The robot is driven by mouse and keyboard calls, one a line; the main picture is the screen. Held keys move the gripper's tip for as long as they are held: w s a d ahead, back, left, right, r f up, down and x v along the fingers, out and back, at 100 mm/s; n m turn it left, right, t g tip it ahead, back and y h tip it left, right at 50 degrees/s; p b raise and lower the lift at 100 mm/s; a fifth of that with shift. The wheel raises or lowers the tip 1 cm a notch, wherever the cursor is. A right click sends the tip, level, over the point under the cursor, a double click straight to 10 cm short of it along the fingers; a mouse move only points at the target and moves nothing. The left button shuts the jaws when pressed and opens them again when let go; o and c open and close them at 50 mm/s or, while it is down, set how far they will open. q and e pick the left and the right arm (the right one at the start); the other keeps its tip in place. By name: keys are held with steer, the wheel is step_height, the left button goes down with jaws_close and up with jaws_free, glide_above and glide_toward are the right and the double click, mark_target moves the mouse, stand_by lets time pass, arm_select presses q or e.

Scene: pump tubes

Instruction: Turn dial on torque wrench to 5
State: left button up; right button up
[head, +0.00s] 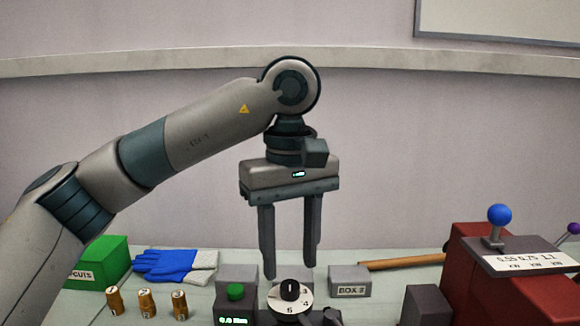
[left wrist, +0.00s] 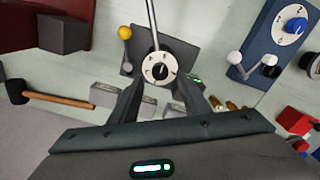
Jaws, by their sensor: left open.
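The white round dial (head: 291,299) with a black knob sits low in the middle of the head view. The digits 3, 4 and what looks like 5 show on its face, but its exact setting is hard to tell. It also shows in the left wrist view (left wrist: 159,69) on a dark base. My left gripper (head: 289,270) points down over the dial, open, with its fingers apart and nothing between them. In the left wrist view the fingers (left wrist: 160,90) reach toward the dial from either side. They appear above the knob, not gripping it. My right gripper is not in view.
A green button (head: 235,291) on a dark box with a lit display stands left of the dial. A grey BOX 2 (head: 349,283), a wooden handle (head: 405,262) and a red machine (head: 480,270) lie right. Blue gloves (head: 172,264), batteries and a green box (head: 102,261) are left.

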mark_target(290, 285)
arm_select(q)
step_height(290, 285, up, 13)
steer(key=p, duration=0.2)
steer(key=shift+r, duration=0.2)
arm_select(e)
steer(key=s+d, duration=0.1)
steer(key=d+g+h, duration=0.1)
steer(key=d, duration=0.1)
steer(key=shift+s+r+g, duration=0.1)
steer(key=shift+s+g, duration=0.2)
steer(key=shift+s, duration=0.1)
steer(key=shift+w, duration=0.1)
